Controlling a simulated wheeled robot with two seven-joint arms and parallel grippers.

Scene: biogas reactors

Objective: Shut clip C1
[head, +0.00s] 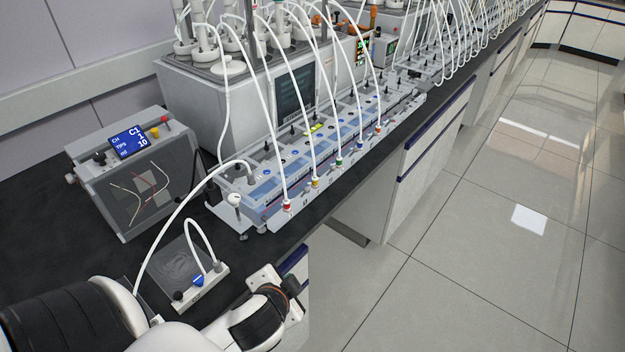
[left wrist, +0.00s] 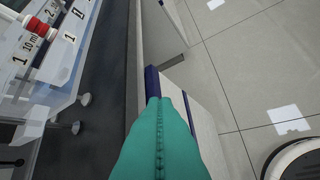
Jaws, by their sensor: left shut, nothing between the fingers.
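No clip in view carries a readable C1 label, so I cannot tell which part is clip C1. A small display (head: 128,141) on the grey box at the left reads C1, 1 and 10. A blue piece (head: 198,281) sits on a small white block beside a looped white tube. A red-ended tube fitting (head: 287,206) is at the near end of the long rack; it also shows in the left wrist view (left wrist: 40,28). My left gripper (left wrist: 166,100) is shut and empty, its teal fingers over the bench edge. In the head view its fingers are hidden behind my wrist.
The long rack (head: 262,212) with several white tubes runs along the bench edge. A grey box (head: 120,195) stands at the left. A large grey unit (head: 235,105) stands behind the rack. The floor (head: 440,270) to the right is clear.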

